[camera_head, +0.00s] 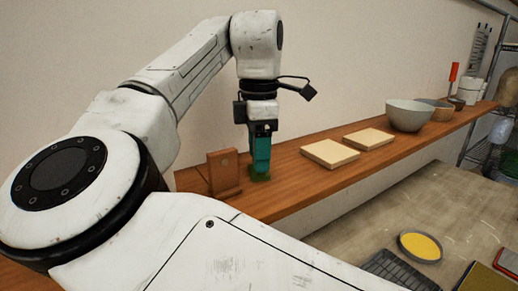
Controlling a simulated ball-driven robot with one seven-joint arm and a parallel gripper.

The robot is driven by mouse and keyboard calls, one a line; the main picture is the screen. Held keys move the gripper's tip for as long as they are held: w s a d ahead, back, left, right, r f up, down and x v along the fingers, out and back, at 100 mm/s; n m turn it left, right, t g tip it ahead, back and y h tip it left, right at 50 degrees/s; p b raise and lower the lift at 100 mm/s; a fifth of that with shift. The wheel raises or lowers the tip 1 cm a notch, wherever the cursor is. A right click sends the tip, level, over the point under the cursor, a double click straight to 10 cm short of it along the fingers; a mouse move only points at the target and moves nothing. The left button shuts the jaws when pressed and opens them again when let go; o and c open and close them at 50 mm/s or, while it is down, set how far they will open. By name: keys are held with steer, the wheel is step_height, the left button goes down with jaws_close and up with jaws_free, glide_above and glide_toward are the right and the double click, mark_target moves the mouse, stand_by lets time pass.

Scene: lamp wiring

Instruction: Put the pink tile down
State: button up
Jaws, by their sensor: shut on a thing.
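My gripper (261,166) points straight down over the wooden shelf (300,190), just right of a wooden stand. Its teal fingers are shut on a small dark green thing (260,178) at their tips, low at the shelf top. I cannot tell whether this thing touches the shelf. I see no pink tile in this view. Two pale cream square slabs lie flat to the right of my gripper, a nearer one (330,153) and a farther one (368,138).
The upright wooden stand (223,172) is close to my gripper's left. A grey bowl (408,115) and a brown bowl (435,109) stand farther right. Below, the counter holds a yellow round dish (420,246) and a dark ribbed tray (397,272).

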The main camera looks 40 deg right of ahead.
steer(key=o, duration=1.2)
steer(key=shift+c, duration=0.2)
steer(key=shift+r, duration=0.1)
step_height(320, 180, up, 12)
